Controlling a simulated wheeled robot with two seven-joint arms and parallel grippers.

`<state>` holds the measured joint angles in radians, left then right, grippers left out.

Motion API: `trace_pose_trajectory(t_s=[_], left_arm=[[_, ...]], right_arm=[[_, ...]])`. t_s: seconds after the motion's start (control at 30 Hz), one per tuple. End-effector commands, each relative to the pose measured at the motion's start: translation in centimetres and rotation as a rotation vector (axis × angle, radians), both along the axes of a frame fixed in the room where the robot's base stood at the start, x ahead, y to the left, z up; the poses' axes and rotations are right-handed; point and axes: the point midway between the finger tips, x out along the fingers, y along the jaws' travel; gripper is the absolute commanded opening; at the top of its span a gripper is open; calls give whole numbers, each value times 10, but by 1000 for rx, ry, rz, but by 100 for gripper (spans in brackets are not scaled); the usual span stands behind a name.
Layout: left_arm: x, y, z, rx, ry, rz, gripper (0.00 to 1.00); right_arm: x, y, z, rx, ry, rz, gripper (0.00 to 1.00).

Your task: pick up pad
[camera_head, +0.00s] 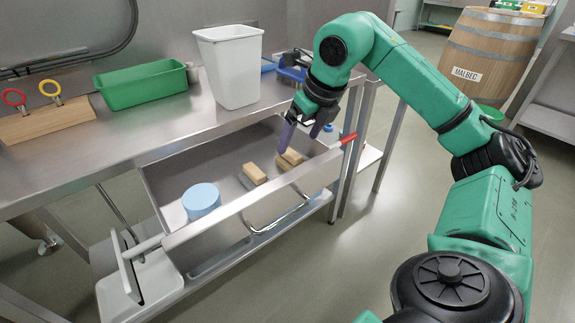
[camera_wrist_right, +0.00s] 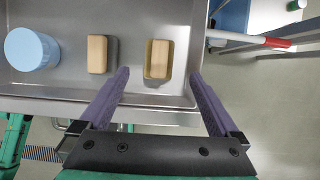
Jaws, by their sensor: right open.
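Two tan block-shaped pads lie in the open steel drawer (camera_head: 160,186). The left pad (camera_head: 254,173) also shows in the wrist view (camera_wrist_right: 97,54), outside my fingers. The right pad (camera_head: 289,158) has an olive-yellow edge and appears in the wrist view (camera_wrist_right: 158,59) in line with the gap between my fingertips. My right gripper (camera_head: 298,145) is open and empty, pointing down over the right pad; its purple fingers also show in the wrist view (camera_wrist_right: 160,76). Whether the fingers reach down beside the pad is unclear. My left gripper is not in view.
A light-blue round container (camera_head: 201,201) stands in the drawer's left part. On the counter above are a white bin (camera_head: 231,68), a green tub (camera_head: 142,85) and a wooden block with ringed tools (camera_head: 45,120).

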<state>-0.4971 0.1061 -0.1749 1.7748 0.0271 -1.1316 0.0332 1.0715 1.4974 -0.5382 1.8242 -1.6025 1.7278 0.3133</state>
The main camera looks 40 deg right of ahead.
Motion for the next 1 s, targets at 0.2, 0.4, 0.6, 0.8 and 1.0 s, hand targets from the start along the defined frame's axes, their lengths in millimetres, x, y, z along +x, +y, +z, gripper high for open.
trace_pose_trajectory(t_s=[0.2, 0.4, 0.6, 0.8, 1.0], left_arm=[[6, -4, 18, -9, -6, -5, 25], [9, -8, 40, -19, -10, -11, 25], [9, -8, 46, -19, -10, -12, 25], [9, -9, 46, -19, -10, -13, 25], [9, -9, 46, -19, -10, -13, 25]], right_arm=[[13, 0, -29, 2, 1, 3, 98], [29, -1, -62, 3, -1, 2, 98], [31, -1, -65, 3, -2, 2, 98], [31, -1, -65, 3, -2, 2, 40], [31, -1, -65, 3, -2, 2, 6]])
